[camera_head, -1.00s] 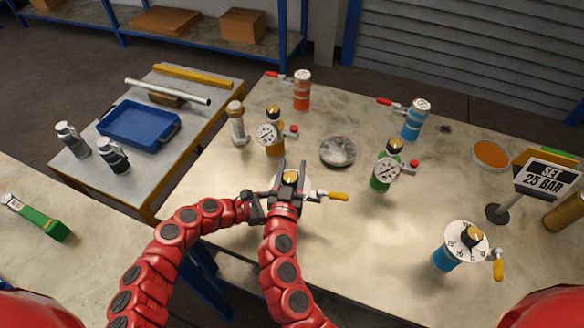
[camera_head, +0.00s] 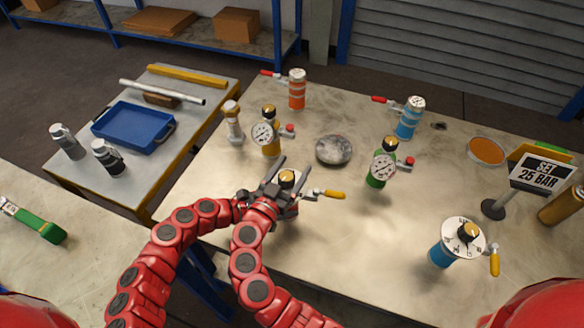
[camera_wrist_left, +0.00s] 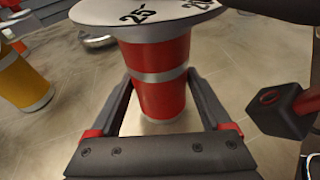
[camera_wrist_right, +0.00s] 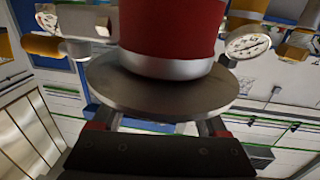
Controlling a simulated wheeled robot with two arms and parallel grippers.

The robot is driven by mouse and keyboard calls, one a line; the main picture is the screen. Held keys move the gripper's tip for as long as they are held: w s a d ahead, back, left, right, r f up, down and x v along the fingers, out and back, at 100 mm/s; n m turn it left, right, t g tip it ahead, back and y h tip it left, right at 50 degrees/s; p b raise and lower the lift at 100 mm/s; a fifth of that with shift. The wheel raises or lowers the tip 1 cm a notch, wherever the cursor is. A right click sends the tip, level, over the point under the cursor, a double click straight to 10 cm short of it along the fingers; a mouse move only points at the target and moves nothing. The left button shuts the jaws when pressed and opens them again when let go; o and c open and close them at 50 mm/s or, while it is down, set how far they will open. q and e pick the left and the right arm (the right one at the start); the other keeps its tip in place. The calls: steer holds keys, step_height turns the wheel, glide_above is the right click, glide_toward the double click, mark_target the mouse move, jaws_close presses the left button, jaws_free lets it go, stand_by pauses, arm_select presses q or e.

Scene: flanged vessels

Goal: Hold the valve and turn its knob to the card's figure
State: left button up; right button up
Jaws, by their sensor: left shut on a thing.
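The held valve has a red body (camera_wrist_left: 160,75) with grey bands and a white dial (camera_wrist_left: 140,10) on top, where 25 and part of another figure show in the left wrist view. Its brass knob (camera_head: 287,176) and yellow lever (camera_head: 328,194) show in the head view. My left gripper (camera_wrist_left: 162,100) is shut around the red body. My right gripper (camera_head: 290,170) is above the dial, its fingers apart on either side of the knob; the contact is hidden. The knob's pointer cannot be read. The card (camera_head: 542,173) reads SET 25 BAR.
Gauge valves, yellow (camera_head: 270,138) and green (camera_head: 381,166), stand behind. Orange (camera_head: 297,92) and blue (camera_head: 410,120) valves stand farther back. A blue dial valve (camera_head: 455,243) is at right, and a round grey piece (camera_head: 334,150) lies mid-table. The front middle is clear.

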mark_target(287, 180)
stand_by(0.3)
steer(key=v, duration=1.2)
steer(key=s+d+n+t+y, duration=0.2)
steer(key=s+d+n+y, duration=0.25)
steer(key=y, duration=0.35)
steer(key=shift+n, duration=0.35)
steer(key=w, duration=1.3)
steer(key=shift+f, duration=0.1)
steer(key=shift+s, duration=0.1)
